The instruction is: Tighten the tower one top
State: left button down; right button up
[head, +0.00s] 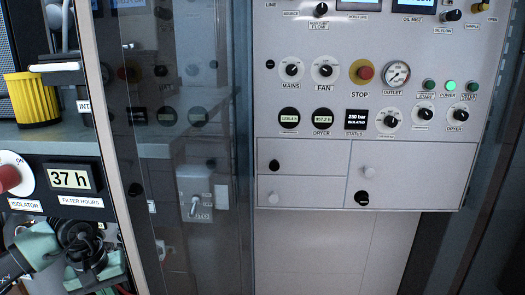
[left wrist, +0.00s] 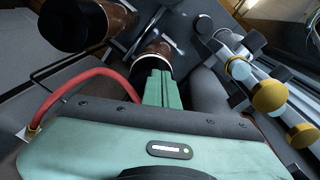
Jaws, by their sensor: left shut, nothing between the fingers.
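In the left wrist view my left gripper (left wrist: 158,88) has its two green fingers together, with nothing between them. The fingertips point at a brown cylinder (left wrist: 152,50) with a pale ring and dark end, just beyond or touching them; I cannot tell which. A larger brown cylinder with a black end (left wrist: 85,22) is at upper left. No readable label shows which part is the tower one top. In the head view my left gripper's green and black body (head: 75,250) is at lower left, below the filter hours display; its fingertips are not clear there. My right gripper is not in view.
In the wrist view a red hose (left wrist: 75,88) curves left of the fingers, and grey fittings with gold ends (left wrist: 270,97) stand at right. In the head view a glass door (head: 190,120) stands between the left opening and the control panel (head: 365,75).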

pick_arm(q)
jog(key=r+p, duration=0.1)
jog(key=r, duration=0.1)
jog(key=r+p, duration=0.1)
jog(key=r, duration=0.1)
jog(key=r+p, duration=0.1)
jog(key=r, duration=0.1)
jog(key=shift+s, duration=0.25)
jog(key=shift+f, duration=0.1)
